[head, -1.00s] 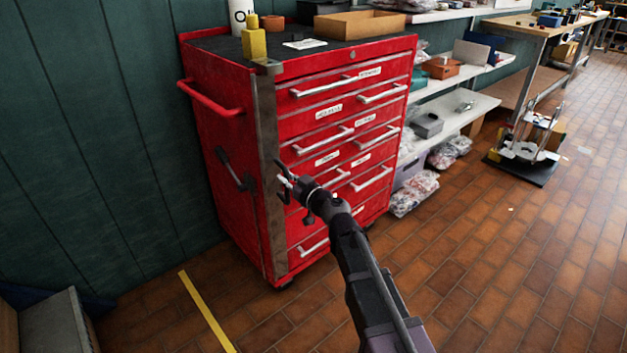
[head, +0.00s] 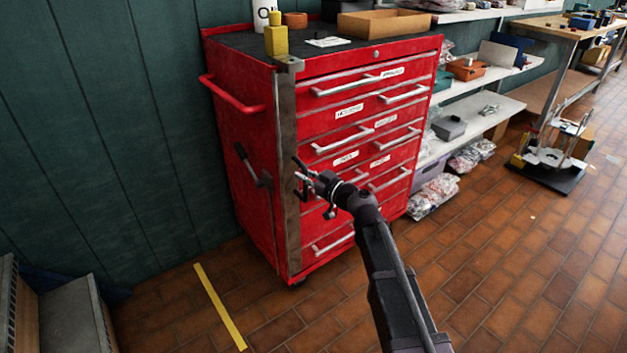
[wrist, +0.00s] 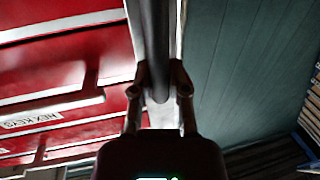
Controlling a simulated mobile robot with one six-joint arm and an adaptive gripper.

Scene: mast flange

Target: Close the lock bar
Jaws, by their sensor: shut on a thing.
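The lock bar (head: 286,150) is a long grey metal strip standing upright along the front left corner of the red tool cabinet (head: 236,190). My gripper (head: 300,178) is at about mid-height of the bar in the head view. In the wrist view my gripper (wrist: 158,92) has its two fingers on either side of a dark round rod (wrist: 157,40), shut on it. The rod's rounded end shows between the fingertips. A pale strip runs behind it. I cannot tell how the rod joins the bar. The drawers behind look shut.
A dark lever-like shape (head: 252,166) shows on the cabinet's left side. A red side handle (head: 232,100) sticks out above it. Grey boxes (head: 70,318) are at lower left.

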